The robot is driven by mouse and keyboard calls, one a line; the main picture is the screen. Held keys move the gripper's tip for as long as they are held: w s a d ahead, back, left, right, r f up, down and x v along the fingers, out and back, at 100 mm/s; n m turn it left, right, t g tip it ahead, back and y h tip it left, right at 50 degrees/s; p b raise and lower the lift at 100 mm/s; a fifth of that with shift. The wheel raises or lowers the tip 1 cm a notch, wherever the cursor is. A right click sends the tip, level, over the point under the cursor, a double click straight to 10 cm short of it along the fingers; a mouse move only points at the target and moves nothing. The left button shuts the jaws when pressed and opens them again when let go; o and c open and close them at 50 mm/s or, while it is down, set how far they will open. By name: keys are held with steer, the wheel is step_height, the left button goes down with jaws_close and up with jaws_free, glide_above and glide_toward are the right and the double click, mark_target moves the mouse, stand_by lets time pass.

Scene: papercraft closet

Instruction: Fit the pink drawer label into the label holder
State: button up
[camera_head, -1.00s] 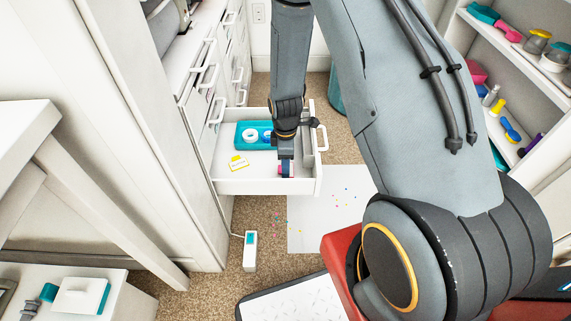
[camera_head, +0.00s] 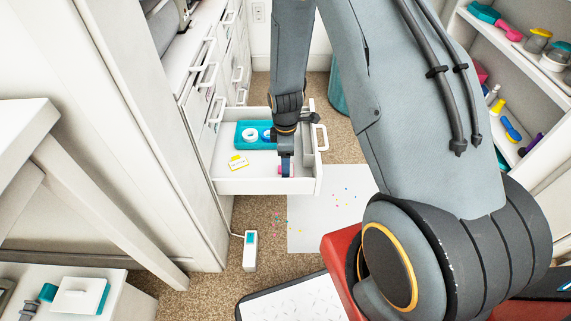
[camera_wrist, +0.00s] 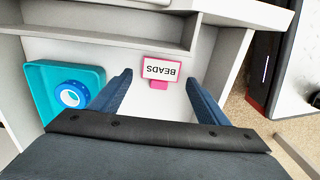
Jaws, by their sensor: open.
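My gripper (camera_wrist: 162,78) is open, with one blue finger on each side of the label and gaps to both. In the head view my gripper (camera_head: 286,170) points down into the front of the drawer, and a sliver of pink (camera_head: 280,170) shows beside its fingers. I cannot make out the label holder in either view.
A teal tray (camera_wrist: 34,82) with a blue-and-white roll (camera_wrist: 70,95) is in the drawer. A yellow-edged label (camera_head: 238,162) lies left of my gripper. The drawer walls are close. Shelves (camera_head: 490,62) stand at right; a white device (camera_head: 250,250) is on the carpet.

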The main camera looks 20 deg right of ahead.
steer(key=s+a+r+m+p, duration=0.1)
steer(key=s+a+r, duration=0.15)
steer(key=r, duration=0.55)
steer(key=s+a+r+m+p, duration=0.1)
steer(key=a+r, duration=0.3)
steer(key=r, duration=0.4)
steer(key=s+a+r+m, duration=0.3)
steer(key=s+a+r, duration=0.2)
steer(key=s+r, duration=0.4)
steer(key=s+a+r+m, duration=0.4)
steer(key=s+r, duration=0.5)
steer(key=s, duration=0.3)
steer(key=shift+a+y, duration=0.3)
steer(key=shift+a, duration=0.2)
steer(key=shift+r, duration=0.1)
